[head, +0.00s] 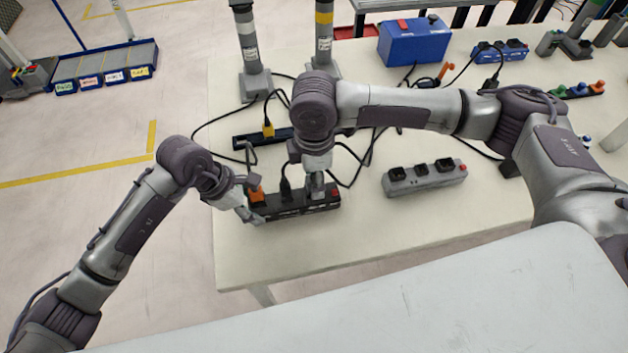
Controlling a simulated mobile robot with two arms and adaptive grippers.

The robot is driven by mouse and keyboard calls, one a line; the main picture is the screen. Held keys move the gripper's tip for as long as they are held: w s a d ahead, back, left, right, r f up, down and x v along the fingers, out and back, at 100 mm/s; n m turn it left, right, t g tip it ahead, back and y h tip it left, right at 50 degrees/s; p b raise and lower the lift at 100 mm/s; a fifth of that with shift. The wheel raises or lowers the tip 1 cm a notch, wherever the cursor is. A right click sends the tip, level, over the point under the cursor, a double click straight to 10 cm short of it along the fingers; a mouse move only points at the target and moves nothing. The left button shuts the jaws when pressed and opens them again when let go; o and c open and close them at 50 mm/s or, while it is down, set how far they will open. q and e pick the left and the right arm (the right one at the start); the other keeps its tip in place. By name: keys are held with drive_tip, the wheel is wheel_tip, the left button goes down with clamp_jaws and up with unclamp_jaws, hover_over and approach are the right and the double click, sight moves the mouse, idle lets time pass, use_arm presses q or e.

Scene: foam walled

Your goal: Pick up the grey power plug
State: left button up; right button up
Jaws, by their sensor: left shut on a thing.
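A black power strip (298,208) lies on the near left of the table, with an orange plug (256,195) and a black plug (286,187) standing in it. My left gripper (247,213) is at the strip's left end and is shut on it. My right gripper (317,183) points down over the strip's right part, next to its red switch. Its fingers are small and grey here, and I cannot tell whether they are open or shut. I cannot make out the grey power plug apart from the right gripper's fingers, which may hide it.
A grey power strip (425,178) with black sockets or plugs lies to the right. Another dark strip (263,137) with a yellow plug (268,130) lies behind. Black cables cross the table. A blue box (414,43) stands at the back. The table's front left is clear.

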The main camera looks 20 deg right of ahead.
drive_tip(key=shift+f, duration=0.5)
drive_tip(key=shift+c, duration=0.2)
clamp_jaws()
drive_tip(key=shift+r, duration=0.1)
wheel_tip(320, 180, up, 10)
use_arm(q)
drive_tip(key=o, duration=1.4)
